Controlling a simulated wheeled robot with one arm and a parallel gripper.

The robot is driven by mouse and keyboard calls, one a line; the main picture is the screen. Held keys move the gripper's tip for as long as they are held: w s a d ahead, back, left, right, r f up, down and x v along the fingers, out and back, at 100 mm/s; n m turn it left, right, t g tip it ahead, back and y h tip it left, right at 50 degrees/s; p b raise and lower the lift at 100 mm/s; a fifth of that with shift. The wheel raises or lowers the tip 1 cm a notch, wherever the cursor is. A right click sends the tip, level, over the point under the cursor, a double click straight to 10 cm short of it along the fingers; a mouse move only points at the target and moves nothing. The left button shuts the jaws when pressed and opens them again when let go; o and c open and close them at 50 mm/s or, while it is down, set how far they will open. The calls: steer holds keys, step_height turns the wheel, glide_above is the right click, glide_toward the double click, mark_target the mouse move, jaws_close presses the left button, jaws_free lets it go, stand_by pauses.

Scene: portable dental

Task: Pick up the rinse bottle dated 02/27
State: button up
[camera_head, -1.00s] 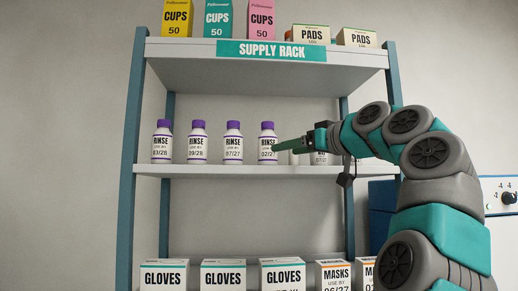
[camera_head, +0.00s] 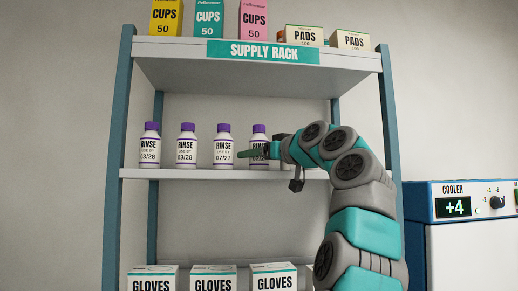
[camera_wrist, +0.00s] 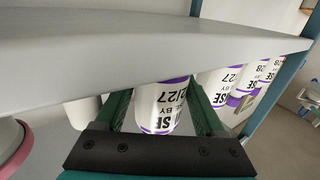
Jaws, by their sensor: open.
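The rinse bottle dated 02/27 (camera_head: 259,137) stands upright on the middle shelf, white with a purple cap. It is the rightmost of the row of rinse bottles, and my gripper (camera_head: 254,152) covers much of its label in the head view. In the wrist view, the bottle (camera_wrist: 163,108) shows upside down, with "2/27" legible, between the two green fingers of my gripper (camera_wrist: 160,92). The fingers are open, one on each side of it. I cannot tell whether either finger touches it.
Rinse bottles dated 07/27 (camera_head: 223,151), 09/28 (camera_head: 186,151) and 03/28 (camera_head: 149,151) stand to the left on the same shelf (camera_head: 190,174). A white object (camera_wrist: 84,113) is just outside the left finger in the wrist view. A cooler (camera_head: 460,214) stands right of the rack.

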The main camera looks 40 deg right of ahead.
steer(key=shift+w, duration=0.75)
jaws_close()
